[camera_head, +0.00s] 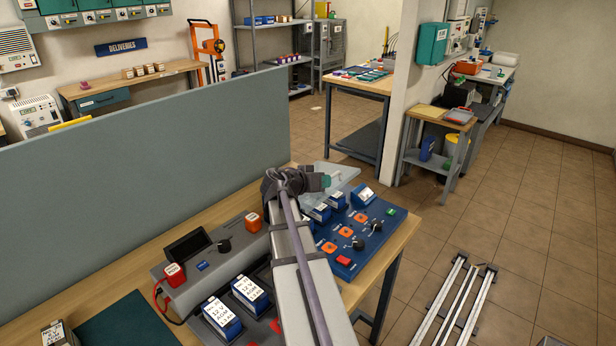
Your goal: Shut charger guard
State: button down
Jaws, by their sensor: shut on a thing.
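The charger guard (345,174) is a clear, pale panel standing raised and tilted at the back of the blue charger (377,229) on the wooden bench. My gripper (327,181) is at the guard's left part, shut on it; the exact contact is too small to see. My arm comes up from the bottom of the view and hides the guard's lower left and the charger's left side. Blue batteries (321,213) sit along the charger's back, below the guard. The charger's front has orange squares, black knobs, a green button and a red button.
A grey unit (190,292) with a screen and blue-and-white batteries (221,318) stands left of my arm. A tall grey-green partition (130,190) runs behind the bench. The floor right of the bench is open, with metal rails (455,300) on it.

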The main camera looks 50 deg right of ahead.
aim_at(325, 194)
jog(key=shift+s+f+m+b, duration=0.15)
jog(key=shift+s+f+b, duration=0.15)
jog(key=shift+f, duration=0.3)
jog(key=shift+s+f+m+b, duration=0.15)
jog(key=shift+f+b, duration=0.25)
jog(key=shift+f, duration=0.15)
jog(key=shift+s+f+b, duration=0.15)
jog(key=shift+f+b, duration=0.4)
jog(key=shift+f, duration=0.05)
jog(key=shift+s, duration=0.1)
jog(key=shift+a+f, duration=0.1)
jog(key=shift+f, duration=0.05)
jog(key=c, duration=1.2)
grip_release()
jog(key=shift+s, duration=0.15)
jog(key=shift+o, duration=0.2)
jog(key=shift+r, duration=0.2)
jog(key=p+v, duration=0.3)
jog(key=v, duration=0.7)
jog(key=shift+a+p, duration=0.3)
jog(key=shift+p, duration=0.1)
